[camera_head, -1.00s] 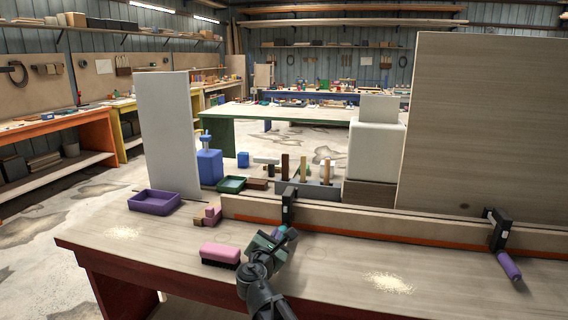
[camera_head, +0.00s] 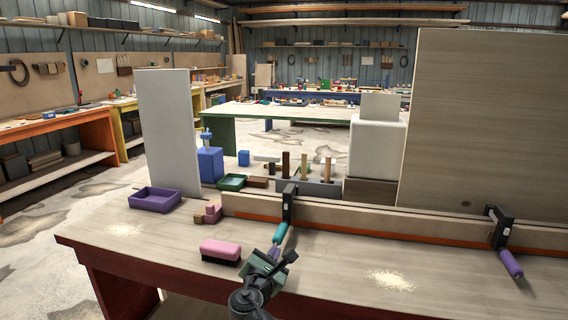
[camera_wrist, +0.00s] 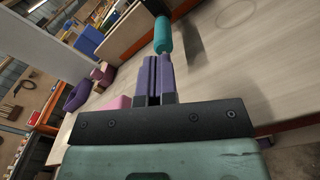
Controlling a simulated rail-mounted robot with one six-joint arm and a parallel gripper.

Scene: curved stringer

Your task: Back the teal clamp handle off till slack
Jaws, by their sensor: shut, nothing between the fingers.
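The teal clamp handle (camera_head: 280,233) hangs from the black clamp (camera_head: 289,203) on the long wooden stringer (camera_head: 345,217). It tilts toward the bench front. My gripper (camera_head: 274,252) is just in front of the handle's lower end, with its purple fingers shut and empty. In the wrist view the teal handle (camera_wrist: 162,35) lies straight beyond the closed fingertips (camera_wrist: 156,62), seemingly a little apart from them. The clamp's jaws are hard to make out, so I cannot tell how tight it is.
A second clamp with a purple handle (camera_head: 510,264) stands at the right. A pink brush (camera_head: 220,250) lies left of my gripper. The bench between the clamps is clear except for sawdust (camera_head: 390,280).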

